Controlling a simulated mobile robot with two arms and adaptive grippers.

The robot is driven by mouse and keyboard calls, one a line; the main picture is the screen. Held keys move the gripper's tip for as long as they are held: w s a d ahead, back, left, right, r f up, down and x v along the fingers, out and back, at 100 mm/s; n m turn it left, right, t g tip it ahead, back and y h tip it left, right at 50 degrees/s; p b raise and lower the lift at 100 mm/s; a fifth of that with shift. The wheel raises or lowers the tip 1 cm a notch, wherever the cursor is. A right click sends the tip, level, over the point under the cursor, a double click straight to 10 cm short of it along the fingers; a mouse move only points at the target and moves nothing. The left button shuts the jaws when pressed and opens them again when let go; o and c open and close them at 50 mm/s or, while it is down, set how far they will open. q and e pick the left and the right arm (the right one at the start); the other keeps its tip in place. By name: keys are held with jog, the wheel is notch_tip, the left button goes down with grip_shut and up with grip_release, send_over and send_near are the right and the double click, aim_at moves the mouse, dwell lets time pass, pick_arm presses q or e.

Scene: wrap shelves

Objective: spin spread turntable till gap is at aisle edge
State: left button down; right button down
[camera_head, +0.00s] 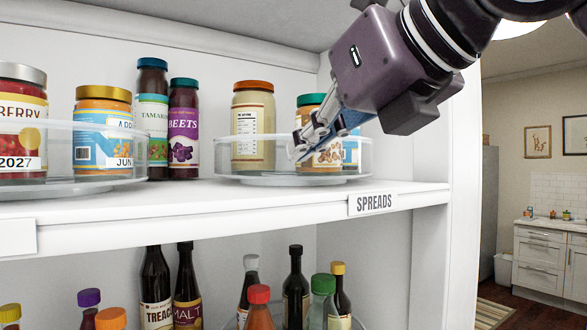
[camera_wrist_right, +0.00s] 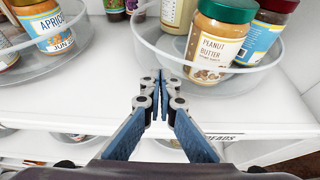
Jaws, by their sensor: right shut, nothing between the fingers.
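The spreads turntable (camera_head: 240,179) is a clear, low-walled round tray on the upper shelf, above the SPREADS label (camera_head: 376,202). It carries a tan jar with an orange lid (camera_head: 253,120), a green-lidded peanut butter jar (camera_wrist_right: 215,42) and a dark-lidded jar with a blue label (camera_wrist_right: 258,35). In the wrist view a bare stretch of its floor shows left of the jars. My right gripper (camera_wrist_right: 158,80) is shut and empty, its fingertips at the turntable's near wall; I cannot tell whether they touch it. In the head view it partly hides the peanut butter jar. My left gripper is out of view.
Another clear turntable (camera_head: 75,190) with an apricot jar (camera_head: 104,130) stands at left. Tamarind (camera_head: 152,115) and beets (camera_head: 184,125) jars stand between the turntables. The shelf's white side post (camera_head: 462,150) is close on the right. Bottles fill the shelf below.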

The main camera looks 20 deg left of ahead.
aim_at(325, 155)
jog(key=shift+w+a, duration=0.2)
jog(key=shift+w, duration=0.45)
jog(key=shift+w+d, duration=0.2)
jog(key=shift+d, duration=0.4)
jog(key=shift+w+d, duration=0.2)
jog(key=shift+d, duration=0.35)
jog(key=shift+a, duration=0.1)
jog(key=shift+w+d, duration=0.75)
jog(key=shift+d, duration=0.2)
